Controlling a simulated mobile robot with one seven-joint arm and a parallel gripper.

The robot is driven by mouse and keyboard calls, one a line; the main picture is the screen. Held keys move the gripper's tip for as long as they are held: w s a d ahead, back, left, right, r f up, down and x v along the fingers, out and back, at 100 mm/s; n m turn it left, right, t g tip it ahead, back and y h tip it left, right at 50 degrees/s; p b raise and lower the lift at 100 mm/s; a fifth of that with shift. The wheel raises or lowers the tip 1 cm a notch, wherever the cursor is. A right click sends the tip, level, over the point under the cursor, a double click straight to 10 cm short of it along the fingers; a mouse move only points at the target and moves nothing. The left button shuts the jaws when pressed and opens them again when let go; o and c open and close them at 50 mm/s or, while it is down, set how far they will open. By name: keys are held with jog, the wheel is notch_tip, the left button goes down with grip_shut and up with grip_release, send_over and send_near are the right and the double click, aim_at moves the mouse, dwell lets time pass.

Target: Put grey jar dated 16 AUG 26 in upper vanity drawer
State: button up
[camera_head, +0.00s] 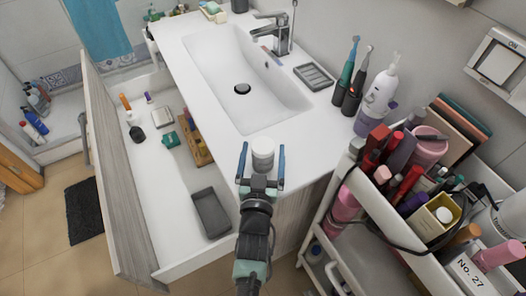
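A pale grey-white jar (263,152) stands near the front right edge of the white vanity top; no date can be read on it. My gripper (262,158) is open, with one blue finger on each side of the jar. A small gap shows between each finger and the jar. The vanity drawer (150,215) is pulled out to the left of my arm. It holds a grey tray, a wooden organiser and small bottles, with bare white floor between them.
The sink basin (245,80) and faucet (275,35) lie behind the jar. A grey soap dish (313,77) and electric toothbrushes (350,75) stand at the back right. A crowded cosmetics cart (375,245) stands close on the right.

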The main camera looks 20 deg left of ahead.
jog(key=shift+r, duration=0.15)
jog(key=shift+s, duration=0.1)
jog(key=b+v, duration=0.1)
jog(key=v, duration=1)
jog(key=shift+s+d, duration=0.2)
jog(key=shift+s, duration=0.15)
jog(key=shift+r, duration=0.1)
